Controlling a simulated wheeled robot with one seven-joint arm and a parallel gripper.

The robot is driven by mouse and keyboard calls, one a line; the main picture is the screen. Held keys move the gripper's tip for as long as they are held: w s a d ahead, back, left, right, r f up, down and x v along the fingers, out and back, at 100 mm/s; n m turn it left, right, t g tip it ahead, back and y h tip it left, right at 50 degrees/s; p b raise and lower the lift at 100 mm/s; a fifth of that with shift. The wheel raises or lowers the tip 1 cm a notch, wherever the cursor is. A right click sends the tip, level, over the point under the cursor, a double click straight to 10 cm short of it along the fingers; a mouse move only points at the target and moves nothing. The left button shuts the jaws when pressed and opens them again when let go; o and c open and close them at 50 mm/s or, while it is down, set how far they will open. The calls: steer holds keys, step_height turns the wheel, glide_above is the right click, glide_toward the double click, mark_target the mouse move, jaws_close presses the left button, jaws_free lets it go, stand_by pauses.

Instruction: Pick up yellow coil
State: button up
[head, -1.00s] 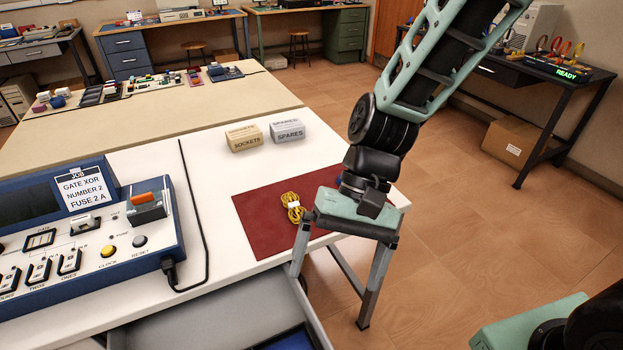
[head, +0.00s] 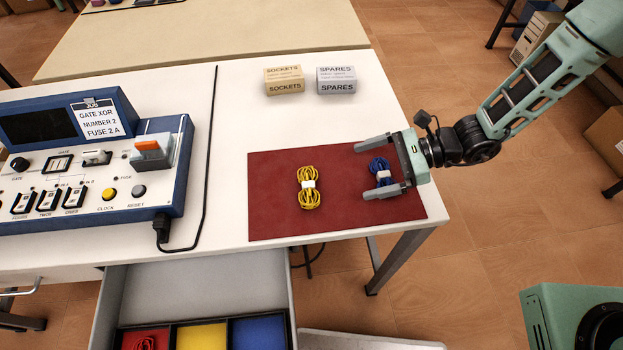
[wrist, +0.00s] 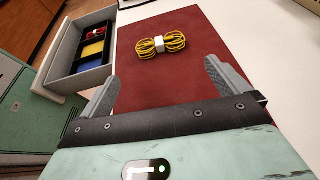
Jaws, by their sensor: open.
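The yellow coil (head: 309,188), tied with a white band, lies on the red mat (head: 275,220) left of its middle. It also shows in the wrist view (wrist: 150,46), ahead of the fingers. A blue coil (head: 380,171) lies on the mat's right side. My gripper (head: 371,168) is open, with its fingers pointing left toward the yellow coil and apart from it. In the head view the blue coil appears between the fingers; in the wrist view it is not visible. I cannot tell the gripper's height above the mat.
An open drawer (head: 203,272) below the table's front edge holds red, yellow (head: 202,336) and blue (head: 259,331) compartments; a red coil (head: 145,342) lies in the red one. SOCKETS (head: 284,81) and SPARES (head: 336,80) boxes stand behind the mat. A control console (head: 95,165) stands at left.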

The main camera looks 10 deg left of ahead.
steer(key=p, duration=0.2)
glide_toward(311, 184)
steer(key=x, duration=0.3)
steer(key=shift+a+f, duration=0.25)
steer(key=shift+a, duration=0.1)
steer(key=p+x, duration=0.1)
steer(key=x, duration=0.3)
steer(key=shift+s+a+r, duration=0.1)
steer(key=shift+s+a, duration=0.05)
steer(key=shift+a, duration=0.05)
steer(key=shift+a+f, duration=0.2)
steer(key=shift+a, duration=0.15)
steer(key=c, duration=0.6)
